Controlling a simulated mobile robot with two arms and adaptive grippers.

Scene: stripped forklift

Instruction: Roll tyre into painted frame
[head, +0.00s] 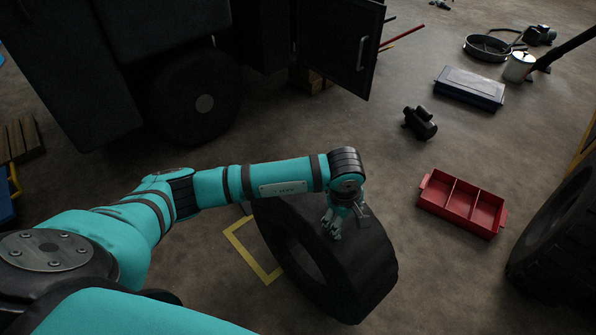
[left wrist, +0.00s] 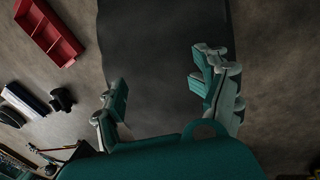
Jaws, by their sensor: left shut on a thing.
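A black tyre (head: 362,275) stands on its tread on the floor in the head view, its open side facing left. In the left wrist view its dark tread (left wrist: 150,45) runs up between the fingers. A yellow painted frame (head: 250,255) shows as a corner on the floor at the tyre's left. The tyre hides the rest of the frame, so I cannot tell how much of it lies inside the lines. My left gripper (head: 347,222) is at the upper part of the tyre, shut on it; its fingers also show in the left wrist view (left wrist: 162,90). My right gripper is out of view.
A red divided tray (head: 462,204) lies right of the tyre, with a large wheel (head: 560,235) at the right edge. A black part (head: 420,123) and a blue-grey case (head: 469,88) lie farther back. The dark forklift (head: 90,80) stands behind my arm.

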